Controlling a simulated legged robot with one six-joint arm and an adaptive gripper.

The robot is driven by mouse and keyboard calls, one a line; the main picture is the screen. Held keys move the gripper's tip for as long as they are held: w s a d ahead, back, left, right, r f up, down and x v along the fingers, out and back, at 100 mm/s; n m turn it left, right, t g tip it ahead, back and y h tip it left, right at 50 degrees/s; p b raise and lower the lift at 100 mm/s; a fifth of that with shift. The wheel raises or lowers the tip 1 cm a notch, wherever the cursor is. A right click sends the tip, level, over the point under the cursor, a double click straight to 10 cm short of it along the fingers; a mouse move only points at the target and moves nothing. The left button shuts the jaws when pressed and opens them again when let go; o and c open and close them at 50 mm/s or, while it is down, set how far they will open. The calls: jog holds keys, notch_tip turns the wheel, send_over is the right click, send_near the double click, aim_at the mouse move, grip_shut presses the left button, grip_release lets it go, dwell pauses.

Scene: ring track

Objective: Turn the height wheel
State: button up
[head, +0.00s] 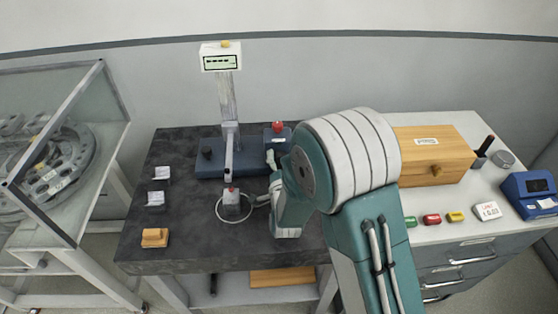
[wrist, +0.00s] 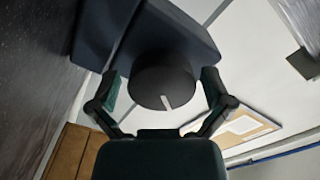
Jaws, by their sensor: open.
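The height wheel appears to be the round black knob (wrist: 165,82) with a white mark, on a dark blue housing (wrist: 110,30) in the wrist view. My gripper (wrist: 160,88) is open, with one finger on each side of the knob; whether either finger touches it I cannot tell. In the head view the measuring stand has a blue base (head: 209,168), an upright column (head: 229,98) and a display (head: 220,62) on top. My teal and white arm reaches to the right of the stand and hides part of that area, so the gripping itself is not clear there.
A red button (head: 278,127) sits on the blue block by the column. A small black knob (head: 207,152) is at the base's left. A ring (head: 234,207) lies in front. A wooden box (head: 430,153) stands right.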

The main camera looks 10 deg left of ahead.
jog(key=c, duration=1)
jog(key=shift+m, duration=0.3)
jog(key=m, duration=0.3)
jog(key=shift+f+m, duration=0.1)
jog(key=shift+m, duration=1.8)
